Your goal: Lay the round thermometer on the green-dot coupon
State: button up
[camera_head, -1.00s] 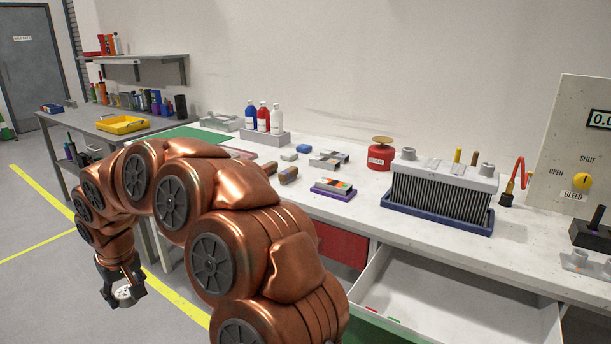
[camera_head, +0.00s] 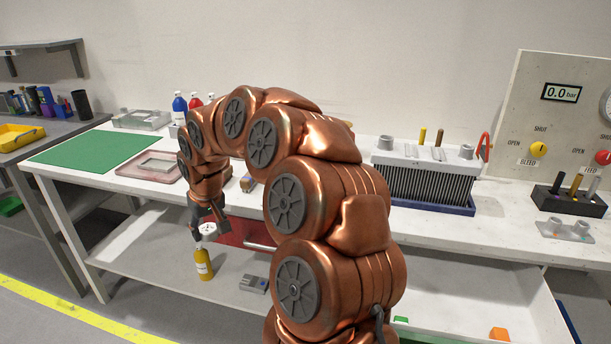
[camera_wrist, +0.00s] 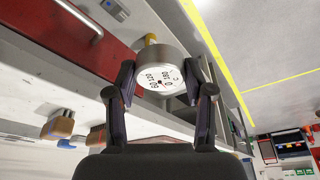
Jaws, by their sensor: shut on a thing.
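The round thermometer (camera_wrist: 160,78) has a white dial with dark numbers and a grey rim. My gripper (camera_wrist: 160,88) is shut on it, with a finger at either side of the rim. In the head view, my gripper (camera_head: 206,218) holds the thermometer (camera_head: 208,229) in front of the bench's front edge, below the top's height and above the lower shelf. I cannot make out the green-dot coupon in any view; my arm covers part of the bench top.
A yellow bottle (camera_head: 203,264) stands on the lower shelf, below my gripper. A pulled-out drawer (camera_head: 470,285) is at the right. A finned block (camera_head: 425,178) in a blue tray stands on the bench. A green mat (camera_head: 92,150) and a pinkish frame (camera_head: 152,165) lie at the left.

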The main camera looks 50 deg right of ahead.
jog(key=s+d+r+m+h+p, duration=0.15)
jog(key=s+d+r+p, duration=0.35)
jog(key=s+d, duration=0.7)
jog(key=s+d+r+m+p, duration=0.35)
jog(key=s+d+r, duration=0.25)
jog(key=s+d, duration=0.65)
jog(key=shift+n, duration=0.4)
jog(key=w+d+p, duration=0.1)
jog(key=w, duration=0.5)
jog(key=w+d+f+p, duration=0.1)
jog(key=w+p, duration=0.1)
jog(key=w, duration=0.4)
jog(key=w+d+f+p, duration=0.1)
jog(key=w+d, duration=0.1)
jog(key=w, duration=0.4)
jog(key=shift+p, duration=0.35)
jog(key=shift+f+p, duration=0.7)
jog(key=shift+f, duration=0.75)
jog(key=shift+w+f, duration=0.1)
jog(key=shift+f, duration=0.25)
jog(key=shift+f, duration=0.2)
jog(key=o, duration=1.2)
